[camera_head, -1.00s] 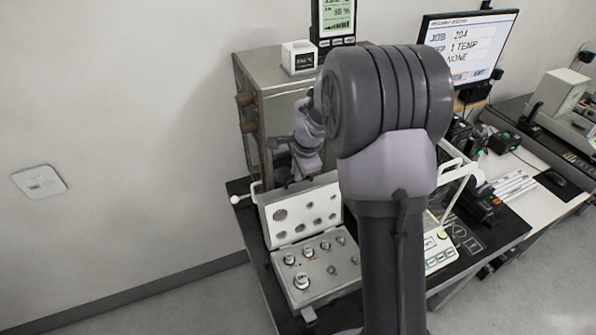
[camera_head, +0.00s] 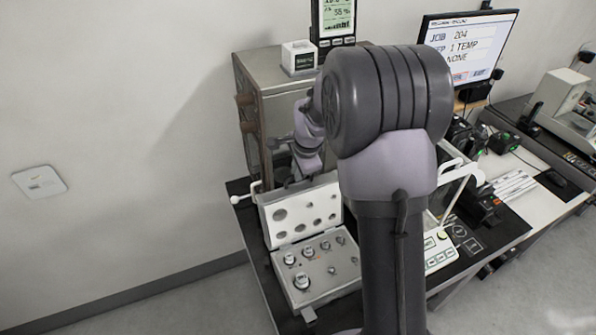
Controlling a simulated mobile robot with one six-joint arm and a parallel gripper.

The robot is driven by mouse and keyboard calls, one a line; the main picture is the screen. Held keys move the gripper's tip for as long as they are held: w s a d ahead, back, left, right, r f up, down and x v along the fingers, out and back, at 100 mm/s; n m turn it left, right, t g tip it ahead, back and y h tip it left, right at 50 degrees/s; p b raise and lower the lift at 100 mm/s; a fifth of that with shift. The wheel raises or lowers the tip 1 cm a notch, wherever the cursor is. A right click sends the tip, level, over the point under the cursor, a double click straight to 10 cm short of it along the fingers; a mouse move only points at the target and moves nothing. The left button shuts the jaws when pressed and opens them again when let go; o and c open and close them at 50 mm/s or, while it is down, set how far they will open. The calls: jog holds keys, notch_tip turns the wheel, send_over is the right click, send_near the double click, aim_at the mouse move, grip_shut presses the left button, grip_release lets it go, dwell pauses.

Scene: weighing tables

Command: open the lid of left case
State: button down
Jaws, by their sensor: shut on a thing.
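The left case (camera_head: 318,290) sits on the dark table with its grey tray showing. Its lid (camera_head: 300,213) stands raised at the back of the case, its white, round-recessed inner face toward me. Several metal weights (camera_head: 302,281) sit in the tray. My gripper (camera_head: 297,174) is at the lid's top edge, shut on the lid. Its fingertips are small and mostly hidden behind the lid, so the exact grip is unclear. My own arm covers the right side of the case.
A metal cabinet (camera_head: 285,95) stands behind the lid, close to my wrist. A balance with a keypad (camera_head: 438,250) is to the right, partly behind my arm. A monitor (camera_head: 468,45) stands at the back right. The wall is at left.

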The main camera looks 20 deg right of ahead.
dwell(0.3)
jog(key=s, duration=0.1)
jog(key=s+b, duration=0.1)
jog(key=s, duration=0.1)
jog(key=s+r+b, duration=0.1)
jog(key=s, duration=0.1)
jog(key=c, duration=1.5)
grip_release()
jog(key=shift+f, duration=0.1)
jog(key=shift+w, duration=0.1)
jog(key=p+v, duration=0.3)
jog(key=v, duration=1.4)
jog(key=shift+r+p, duration=0.25)
jog(key=shift+p, duration=0.15)
